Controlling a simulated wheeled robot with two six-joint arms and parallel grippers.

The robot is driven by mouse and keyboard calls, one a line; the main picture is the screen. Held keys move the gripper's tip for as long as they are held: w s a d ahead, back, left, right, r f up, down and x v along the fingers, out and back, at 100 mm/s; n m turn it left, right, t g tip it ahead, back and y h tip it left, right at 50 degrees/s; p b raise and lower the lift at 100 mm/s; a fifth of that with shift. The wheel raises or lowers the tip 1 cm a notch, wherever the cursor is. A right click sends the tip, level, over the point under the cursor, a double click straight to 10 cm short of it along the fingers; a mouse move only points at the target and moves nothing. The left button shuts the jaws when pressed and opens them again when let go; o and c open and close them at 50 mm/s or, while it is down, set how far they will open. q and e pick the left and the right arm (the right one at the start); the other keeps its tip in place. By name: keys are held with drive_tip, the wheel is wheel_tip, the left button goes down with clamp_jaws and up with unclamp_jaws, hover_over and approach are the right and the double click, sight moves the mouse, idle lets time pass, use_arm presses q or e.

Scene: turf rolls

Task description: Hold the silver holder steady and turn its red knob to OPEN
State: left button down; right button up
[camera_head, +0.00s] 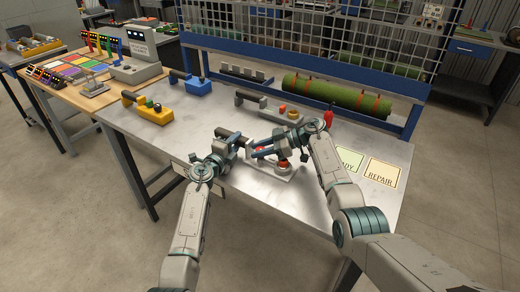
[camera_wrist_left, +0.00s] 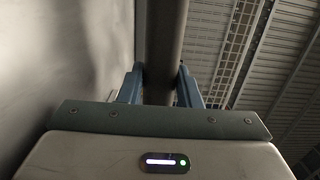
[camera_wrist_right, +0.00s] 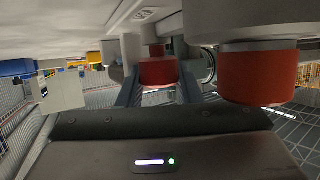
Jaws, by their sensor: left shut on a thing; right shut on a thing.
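The silver holder (camera_head: 277,178) lies on the metal bench between my two grippers. My left gripper (camera_head: 238,138) is shut on its dark bar handle (camera_wrist_left: 165,45), at the holder's left end. My right gripper (camera_head: 263,151) is shut on the smaller red knob (camera_wrist_right: 158,70), which sits between its fingers in the right wrist view. In the head view the fingers partly cover this knob. A larger red part with a metal cap (camera_wrist_right: 257,75) stands beside my right fingers; it also shows in the head view (camera_head: 284,166). Any OPEN marking is too small to read.
Another grey holder (camera_head: 268,108) with a dark handle lies farther back. Yellow (camera_head: 154,116) and blue (camera_head: 198,87) holders stand to the left. A strapped green turf roll (camera_head: 335,95) lies behind. A red object (camera_head: 328,117) and the REPAIR card (camera_head: 384,173) are right.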

drive_tip(key=shift+f+n+g, duration=0.1)
drive_tip(key=shift+n+g, duration=0.5)
drive_tip(key=shift+g, duration=0.1)
drive_tip(key=o, duration=1)
drive_tip(key=shift+c, duration=0.2)
drive_tip(key=shift+m+t, duration=0.3)
drive_tip(key=shift+t, duration=0.2)
